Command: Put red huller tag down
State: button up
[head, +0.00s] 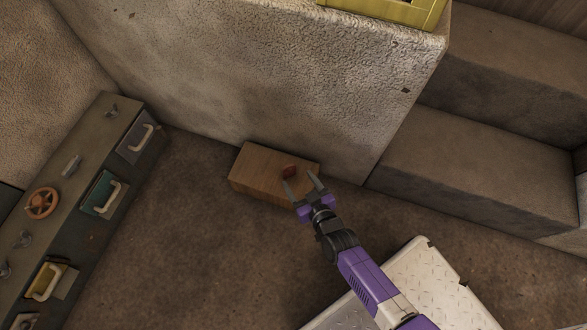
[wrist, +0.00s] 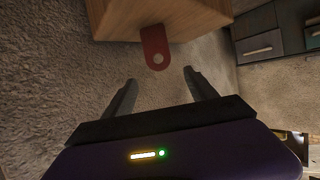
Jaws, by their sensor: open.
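The red huller tag (head: 289,171) lies on top of a small wooden box (head: 258,178) in the head view. In the wrist view the red tag (wrist: 154,47), with a pale round spot near its end, shows at the edge of the wooden box (wrist: 120,18), its rounded end sticking out past the edge. My gripper (head: 304,184) is open beside the box, its fingers pointing toward the tag. In the wrist view the tag is ahead of the two spread fingertips (wrist: 160,76), with nothing between them.
The box stands on the floor against a rough pale wall (head: 300,80). A grey bench (head: 75,210) with coloured drawers and an orange handwheel (head: 41,203) is at the left. Steps (head: 480,170) are at the right. A metal plate (head: 425,280) lies near my arm. Brown floor between bench and box is clear.

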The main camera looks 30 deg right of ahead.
jog(key=s+a+r+p, duration=0.1)
jog(key=s+a+r, duration=0.2)
jog(key=s+r, duration=1.25)
jog(key=s+r+n+y, duration=0.1)
jog(key=s+r, duration=0.3)
jog(key=r, duration=0.5)
jog(key=s+d+r+t+y, duration=0.1)
jog(key=s+r, duration=0.4)
jog(key=r, duration=0.5)
jog(key=shift+r+n+t, duration=0.3)
jog(key=shift+n, duration=0.1)
notch_tip(320, 180, up, 31)
jog(key=p, duration=3.1)
jog(key=shift+f, duration=0.1)
